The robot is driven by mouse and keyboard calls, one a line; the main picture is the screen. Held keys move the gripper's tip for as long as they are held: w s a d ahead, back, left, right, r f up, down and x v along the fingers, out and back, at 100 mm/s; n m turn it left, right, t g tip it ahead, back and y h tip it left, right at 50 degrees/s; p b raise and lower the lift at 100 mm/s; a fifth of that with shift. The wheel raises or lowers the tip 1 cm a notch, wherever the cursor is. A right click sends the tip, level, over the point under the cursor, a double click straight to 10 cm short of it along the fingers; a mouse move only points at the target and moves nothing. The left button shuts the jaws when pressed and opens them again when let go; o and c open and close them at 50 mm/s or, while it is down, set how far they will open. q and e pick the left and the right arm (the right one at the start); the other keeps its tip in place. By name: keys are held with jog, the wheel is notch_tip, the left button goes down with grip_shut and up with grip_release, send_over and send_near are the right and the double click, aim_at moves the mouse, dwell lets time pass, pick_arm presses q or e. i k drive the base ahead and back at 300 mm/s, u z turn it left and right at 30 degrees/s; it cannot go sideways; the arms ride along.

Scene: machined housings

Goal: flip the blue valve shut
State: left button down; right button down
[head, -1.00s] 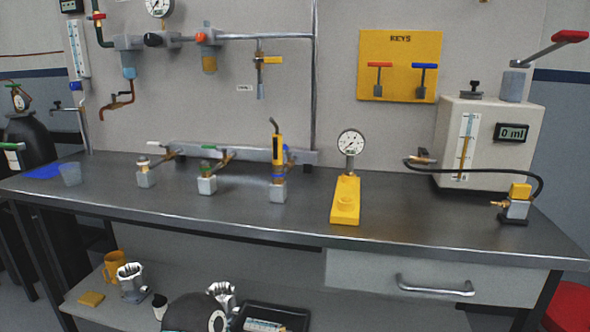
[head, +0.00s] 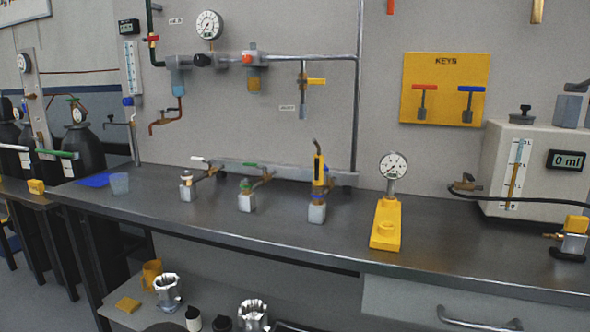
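Neither of my grippers shows in the head view. On the bench, a low grey rail (head: 285,171) along the wall carries valves with a white lever (head: 201,159) and a green lever (head: 250,164). At its right, a small blue part (head: 331,182), seemingly the blue valve, shows beside an upright yellow tool (head: 319,170) with a bent tip. The tool stands at a grey block (head: 317,212) and hides much of the blue part. I cannot tell how the blue lever is turned.
A yellow gauge stand (head: 386,232) stands to the right of the blocks. A white tank (head: 500,165) with a black hose is farther right. A yellow key board (head: 447,88) hangs on the wall. The bench front (head: 225,240) is clear. Silver housings (head: 168,291) sit on the lower shelf.

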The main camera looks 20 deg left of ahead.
aim_at(326, 168)
jog(key=u, duration=0.05)
jog(key=i, duration=0.25)
jog(key=u, duration=2.55)
jog(key=k, duration=1)
jog(key=z, duration=1.05)
jog(key=i, duration=0.55)
